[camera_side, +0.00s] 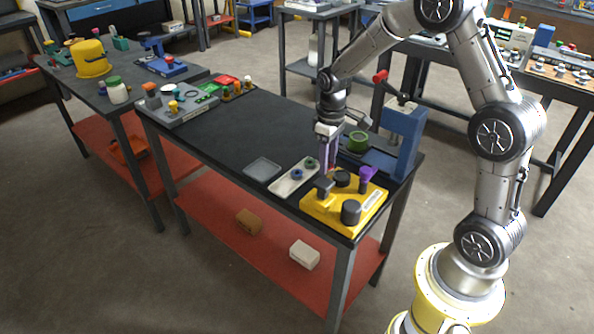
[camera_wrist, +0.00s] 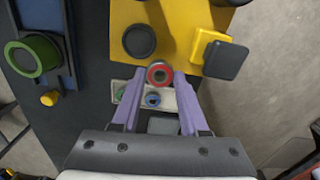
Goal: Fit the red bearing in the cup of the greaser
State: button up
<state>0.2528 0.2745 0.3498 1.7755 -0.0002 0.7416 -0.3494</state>
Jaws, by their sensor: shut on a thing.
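My gripper (camera_side: 328,168), with purple fingers, points down at the edge of a yellow unit. In the wrist view its fingertips (camera_wrist: 159,76) are shut on the red bearing (camera_wrist: 159,73), a red ring with a dark-rimmed pale centre. The bearing appears over the boundary between the yellow unit (camera_wrist: 180,22) and a pale tray; its height is hard to judge. A round dark cup (camera_wrist: 139,41) sits on the yellow unit beyond the bearing, slightly left, apart from it. The side view shows this cup (camera_side: 343,178) too. I cannot tell for sure that this unit is the greaser.
The pale tray (camera_side: 282,188) holds a blue bearing (camera_wrist: 153,99) and a green one (camera_wrist: 121,92). A grey plate (camera_side: 262,169) lies left of it. A dark block (camera_wrist: 226,61) and a purple knob (camera_side: 366,174) rise from the yellow unit. A blue press (camera_side: 403,135) stands behind.

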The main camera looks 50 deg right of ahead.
jog(key=shift+m, duration=0.6)
jog(key=s+d+r, duration=0.2)
jog(key=d, duration=0.1)
jog(key=shift+s+d+r, duration=0.15)
jog(key=shift+s+r, duration=0.15)
jog(key=shift+r, duration=0.1)
jog(key=shift+d, duration=0.1)
jog(key=shift+f, duration=1.85)
jog(key=shift+f, duration=0.8)
dwell(0.4)
jog(key=o, duration=1.2)
jog(key=shift+r, duration=0.1)
notch_tip(320, 180, up, 6)
jog(key=shift+r, duration=0.25)
